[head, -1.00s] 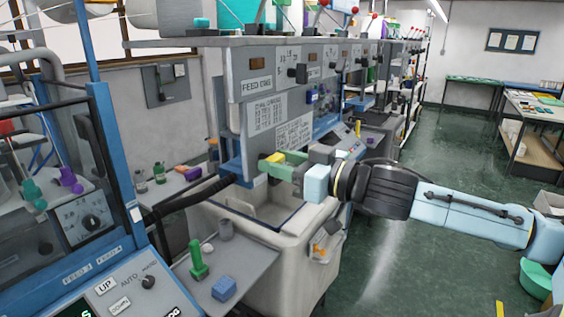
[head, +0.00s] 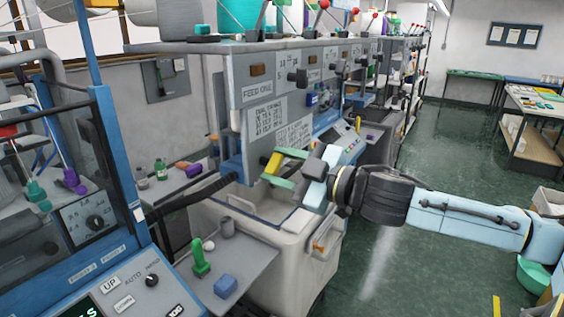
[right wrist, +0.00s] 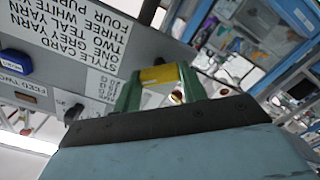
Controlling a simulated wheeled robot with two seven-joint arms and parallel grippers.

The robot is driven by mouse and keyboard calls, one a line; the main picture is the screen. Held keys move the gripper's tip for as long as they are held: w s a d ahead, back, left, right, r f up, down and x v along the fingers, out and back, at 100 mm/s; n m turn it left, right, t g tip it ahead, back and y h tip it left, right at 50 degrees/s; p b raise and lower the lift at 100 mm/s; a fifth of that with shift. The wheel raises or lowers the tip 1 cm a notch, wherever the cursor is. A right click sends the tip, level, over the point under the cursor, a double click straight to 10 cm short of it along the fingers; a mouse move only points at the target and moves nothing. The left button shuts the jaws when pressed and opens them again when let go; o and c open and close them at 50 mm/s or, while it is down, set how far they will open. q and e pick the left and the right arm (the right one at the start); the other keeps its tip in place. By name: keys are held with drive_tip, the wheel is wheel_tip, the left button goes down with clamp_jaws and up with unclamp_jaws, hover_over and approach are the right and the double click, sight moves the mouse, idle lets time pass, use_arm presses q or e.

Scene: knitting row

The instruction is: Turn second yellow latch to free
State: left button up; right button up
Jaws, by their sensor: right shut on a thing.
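The yellow latch (head: 272,163) is on the lower front of the grey machine, by the blue bracket. It stands steeply tilted in the head view. My right gripper (head: 276,168) reaches it from the right, and its two green fingers are closed on it, one above and one below. In the right wrist view the yellow latch (right wrist: 160,74) sits between the green fingertips (right wrist: 160,86). The fingers hide part of the latch and its mount. No other yellow latch can be made out clearly. My left gripper does not show.
A pale bin (head: 285,255) stands below the gripper. A grey shelf (head: 245,262) with a green peg (head: 199,258) and a blue block (head: 226,286) is in front. A printed card (head: 266,115) is on the machine face above.

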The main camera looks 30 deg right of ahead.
drive_tip(key=n, duration=0.5)
drive_tip(key=shift+n+p, duration=0.3)
drive_tip(key=shift+p, duration=0.1)
drive_tip(key=shift+f+n, duration=0.1)
drive_tip(key=shift+n, duration=2.1)
drive_tip(key=o, duration=1)
drive_tip(key=shift+s, duration=0.1)
